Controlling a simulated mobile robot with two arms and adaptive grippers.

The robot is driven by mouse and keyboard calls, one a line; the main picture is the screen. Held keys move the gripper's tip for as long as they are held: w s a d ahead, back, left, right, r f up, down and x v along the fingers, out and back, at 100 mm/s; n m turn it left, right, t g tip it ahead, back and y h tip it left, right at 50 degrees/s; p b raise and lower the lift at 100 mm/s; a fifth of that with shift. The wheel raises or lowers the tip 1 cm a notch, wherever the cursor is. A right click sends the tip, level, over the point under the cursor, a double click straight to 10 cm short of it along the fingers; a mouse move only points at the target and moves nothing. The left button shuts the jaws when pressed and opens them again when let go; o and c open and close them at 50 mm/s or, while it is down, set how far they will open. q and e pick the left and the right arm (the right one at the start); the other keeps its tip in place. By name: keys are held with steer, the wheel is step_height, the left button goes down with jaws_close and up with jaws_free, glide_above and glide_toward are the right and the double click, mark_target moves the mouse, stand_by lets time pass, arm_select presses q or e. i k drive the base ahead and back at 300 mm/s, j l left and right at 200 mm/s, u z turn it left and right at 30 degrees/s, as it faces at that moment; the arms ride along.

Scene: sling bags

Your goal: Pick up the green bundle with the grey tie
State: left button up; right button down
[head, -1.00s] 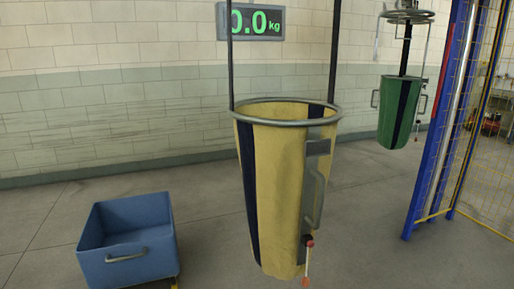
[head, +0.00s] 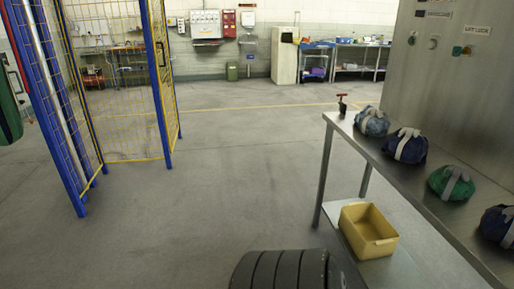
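The green bundle (head: 450,183) with a grey tie over its top sits on a long metal table (head: 400,187) at the right of the head view. It is in a row with other bundles: a grey-blue one (head: 371,123) and a dark blue one (head: 406,147) farther back, and another dark blue one (head: 496,226) nearer, cut by the right edge. Neither of my grippers is in view.
A yellow bin (head: 368,232) sits on the table's lower shelf. Black ribbed round objects (head: 280,271) stand at the bottom. A blue and yellow mesh fence (head: 110,85) stands at left. The floor between is clear.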

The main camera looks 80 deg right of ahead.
mark_target(453, 183)
steer(key=z, duration=3.8)
steer(key=i+z, duration=0.15)
